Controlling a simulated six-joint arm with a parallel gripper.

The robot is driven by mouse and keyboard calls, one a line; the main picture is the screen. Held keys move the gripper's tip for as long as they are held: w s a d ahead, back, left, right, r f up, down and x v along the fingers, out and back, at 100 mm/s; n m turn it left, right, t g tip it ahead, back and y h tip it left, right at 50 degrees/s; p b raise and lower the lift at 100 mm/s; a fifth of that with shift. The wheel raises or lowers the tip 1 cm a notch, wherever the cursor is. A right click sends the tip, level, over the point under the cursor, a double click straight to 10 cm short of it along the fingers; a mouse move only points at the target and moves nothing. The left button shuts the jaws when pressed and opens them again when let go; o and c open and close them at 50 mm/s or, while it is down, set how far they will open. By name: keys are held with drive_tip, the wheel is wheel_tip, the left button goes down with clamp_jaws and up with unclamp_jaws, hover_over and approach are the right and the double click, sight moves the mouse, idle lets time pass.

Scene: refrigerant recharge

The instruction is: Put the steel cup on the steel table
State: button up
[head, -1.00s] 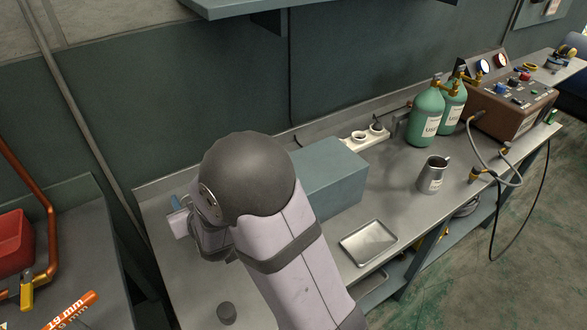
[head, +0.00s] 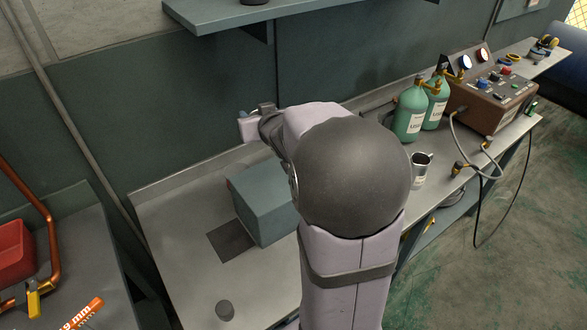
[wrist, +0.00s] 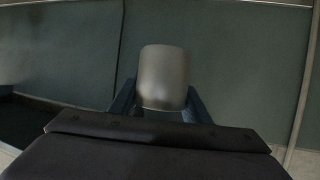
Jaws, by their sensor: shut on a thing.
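A plain grey metallic cup (wrist: 165,75), which looks like the steel cup, is between the two blue-grey fingers of my gripper (wrist: 161,103) in the wrist view. My gripper is shut on it, with the dark green wall behind. In the head view my gripper's end (head: 243,114) is raised near the back wall, behind the blue-grey box; the cup cannot be made out there. The steel table (head: 175,215) is the long grey bench below. A labelled metal jug (head: 421,170) stands upright on its right part, apart from my gripper.
The blue-grey box (head: 266,203) stands on the bench beside a dark square (head: 231,240). A small dark cylinder (head: 225,310) stands near the front. Green bottles (head: 411,112) and a brown gauge unit (head: 493,90) are at right. A shelf (head: 230,20) overhangs above.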

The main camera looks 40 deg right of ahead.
drive_tip(key=a+f+n+y, duration=0.2)
drive_tip(key=a+f, duration=0.2)
drive_tip(key=a, duration=0.1)
drive_tip(key=shift+s+f+t, duration=0.2)
drive_tip(key=shift+s+t, duration=0.05)
drive_tip(key=shift+t, duration=0.05)
drive_tip(key=shift+f, duration=5)
drive_tip(key=shift+f, duration=0.2)
drive_tip(key=o, duration=1)
drive_tip(key=shift+r, duration=0.1)
